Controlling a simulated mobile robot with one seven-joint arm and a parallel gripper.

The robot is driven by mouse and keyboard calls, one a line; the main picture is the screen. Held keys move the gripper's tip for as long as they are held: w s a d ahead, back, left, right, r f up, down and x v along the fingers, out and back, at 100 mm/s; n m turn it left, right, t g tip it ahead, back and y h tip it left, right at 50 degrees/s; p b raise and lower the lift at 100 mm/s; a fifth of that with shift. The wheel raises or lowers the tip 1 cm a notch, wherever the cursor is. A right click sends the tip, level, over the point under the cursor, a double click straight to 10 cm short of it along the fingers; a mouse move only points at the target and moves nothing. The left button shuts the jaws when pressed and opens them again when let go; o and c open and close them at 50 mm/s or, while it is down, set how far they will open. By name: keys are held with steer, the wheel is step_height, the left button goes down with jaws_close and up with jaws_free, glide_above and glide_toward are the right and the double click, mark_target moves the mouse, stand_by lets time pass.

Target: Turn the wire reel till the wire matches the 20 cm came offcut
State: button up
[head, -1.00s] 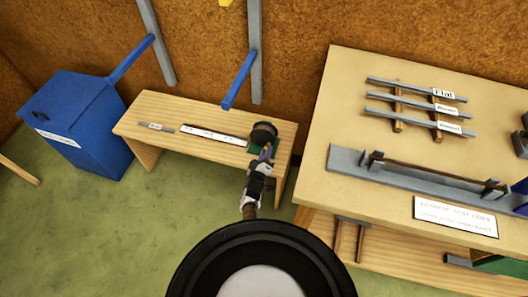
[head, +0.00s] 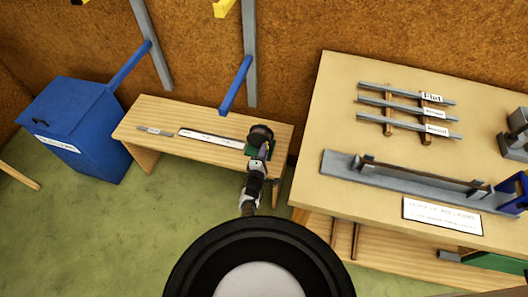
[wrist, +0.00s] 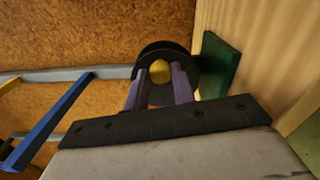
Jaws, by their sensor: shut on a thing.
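The dark wire reel (head: 261,134) stands at the right end of the low wooden bench, on a green base (head: 250,151). In the wrist view the reel (wrist: 148,55) is a black disc with a yellow knob (wrist: 159,70) on it. My gripper (head: 262,154) reaches the reel from the front. Its purple fingers (wrist: 159,82) are shut on the yellow knob. A short grey bar with a small label (head: 154,131), perhaps the came offcut, lies at the bench's left. I cannot make out the wire or read the label.
A long white strip (head: 209,137) lies mid-bench. A blue bin (head: 78,130) stands to the left. Blue arms (head: 235,85) jut from wall rails above the bench. A larger table (head: 335,105) with labelled bars stands close on the right.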

steer(key=shift+r+n, duration=0.2)
steer(key=shift+n, duration=0.4)
steer(key=o, duration=1)
steer(key=shift+a, duration=0.1)
steer(key=p+v, duration=0.3)
steer(key=v, duration=1.1)
steer(key=shift+w, duration=0.1)
